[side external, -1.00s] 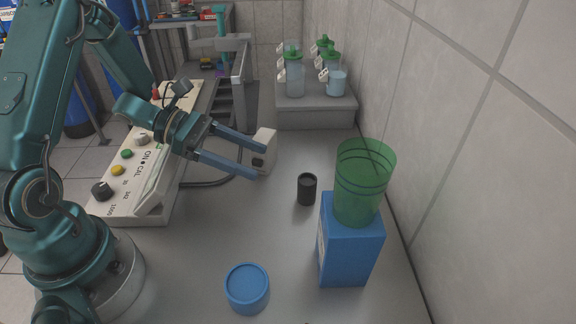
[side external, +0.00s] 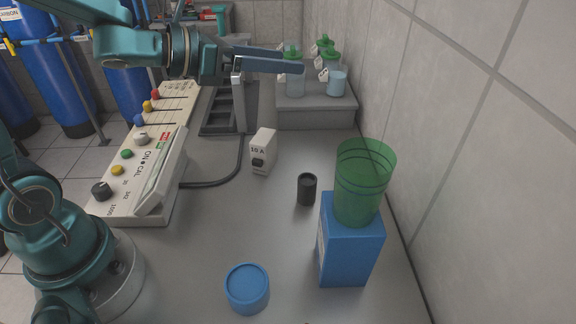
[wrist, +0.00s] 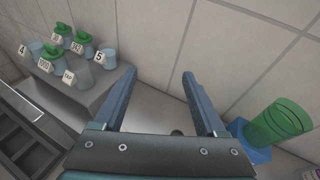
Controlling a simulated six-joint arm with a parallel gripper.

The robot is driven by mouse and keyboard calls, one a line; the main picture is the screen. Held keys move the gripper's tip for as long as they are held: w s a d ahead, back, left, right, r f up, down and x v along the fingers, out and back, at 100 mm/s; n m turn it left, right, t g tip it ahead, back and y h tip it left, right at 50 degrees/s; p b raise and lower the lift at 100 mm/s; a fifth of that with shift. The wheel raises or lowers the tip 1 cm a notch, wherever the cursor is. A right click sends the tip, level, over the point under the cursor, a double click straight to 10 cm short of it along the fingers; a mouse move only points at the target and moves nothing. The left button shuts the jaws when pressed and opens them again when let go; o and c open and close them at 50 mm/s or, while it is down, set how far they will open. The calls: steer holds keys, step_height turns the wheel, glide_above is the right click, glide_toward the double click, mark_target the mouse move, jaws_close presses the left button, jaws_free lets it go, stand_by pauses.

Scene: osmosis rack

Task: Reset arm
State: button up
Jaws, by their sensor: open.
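My gripper (side external: 303,60) is raised high over the bench in the side external view, its blue-grey fingers level and reaching right, in front of the back shelf. In the wrist view my gripper (wrist: 158,88) has its two fingers wide apart with nothing between them. My arm is lifted and partly cut off by the top edge of the side external view.
Below are a white block marked 10 A (side external: 263,152), a black cylinder (side external: 307,189), a blue box (side external: 347,245) bearing a green cup (side external: 364,180), and a blue round container (side external: 247,288). A control panel (side external: 140,170) stands left. Labelled vessels (side external: 336,82) stand on a grey shelf (side external: 315,117). A tiled wall bounds the right.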

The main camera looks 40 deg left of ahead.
steer(key=s+a+r+n+y, duration=0.2)
steer(key=s+n+y, duration=0.15)
steer(key=n, duration=0.65)
steer(key=s+a+r+n+y, duration=0.2)
steer(key=n+y, duration=0.2)
steer(key=n, duration=0.5)
steer(key=s+d+f+n+g+h, duration=0.2)
steer(key=s+f+n+g, duration=0.6)
steer(key=s+n, duration=0.6)
step_height(320, 180, down, 2)
steer(key=d+n, duration=0.1)
steer(key=n, duration=0.4)
steer(key=shift+s+d+n, duration=0.15)
steer(key=shift+n, duration=0.25)
steer(key=shift+f, duration=0.1)
